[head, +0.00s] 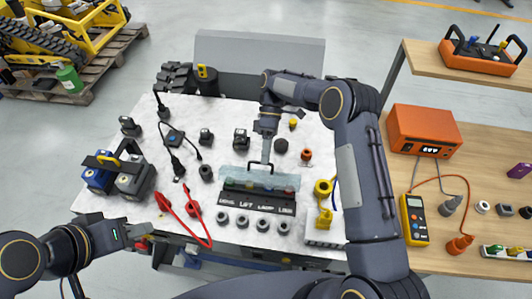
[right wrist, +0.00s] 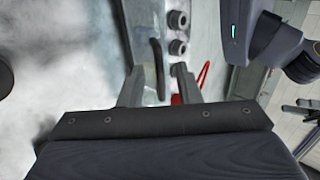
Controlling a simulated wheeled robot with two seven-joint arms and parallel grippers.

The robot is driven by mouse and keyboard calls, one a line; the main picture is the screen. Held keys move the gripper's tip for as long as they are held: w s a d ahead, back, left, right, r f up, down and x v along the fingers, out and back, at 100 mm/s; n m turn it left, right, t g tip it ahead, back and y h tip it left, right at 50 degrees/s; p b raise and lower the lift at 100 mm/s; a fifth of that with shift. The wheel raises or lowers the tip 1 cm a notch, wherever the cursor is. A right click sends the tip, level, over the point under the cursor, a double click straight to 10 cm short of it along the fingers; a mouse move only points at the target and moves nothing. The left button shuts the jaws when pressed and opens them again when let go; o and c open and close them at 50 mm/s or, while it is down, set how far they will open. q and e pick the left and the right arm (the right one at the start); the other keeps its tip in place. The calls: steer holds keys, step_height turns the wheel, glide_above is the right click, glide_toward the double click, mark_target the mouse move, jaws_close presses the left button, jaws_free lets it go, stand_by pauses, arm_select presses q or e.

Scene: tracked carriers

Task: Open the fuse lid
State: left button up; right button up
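The fuse box (head: 258,201) is a dark block with white labels, on the white worktop. Its clear, bluish lid (head: 288,181) lies over the coloured fuses and looks slightly raised at the back; the exact angle is hard to tell. My right gripper (head: 261,165) points down at a dark handle-like bar on the lid. In the right wrist view, the fingers of my right gripper (right wrist: 160,82) stand apart with a dark bar (right wrist: 158,62) between them; contact is not clear. My left gripper (head: 142,233) hovers at the worktop's front left edge, its fingertips unclear.
Several round dark knobs (head: 242,222) stand before the fuse box. Red leads (head: 192,210) lie to its left, and a yellow part (head: 324,218) stands to its right. Blue and grey blocks (head: 133,180) stand at left. A side bench with a multimeter (head: 414,220) is at right.

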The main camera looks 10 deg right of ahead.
step_height(320, 180, up, 9)
steer(key=b, duration=0.3)
glide_above(266, 175)
steer(key=s+a+r+b, duration=0.1)
steer(key=s+r, duration=0.3)
steer(key=s, duration=0.5)
steer(key=shift+a+b, duration=0.25)
steer(key=shift+b, duration=0.45)
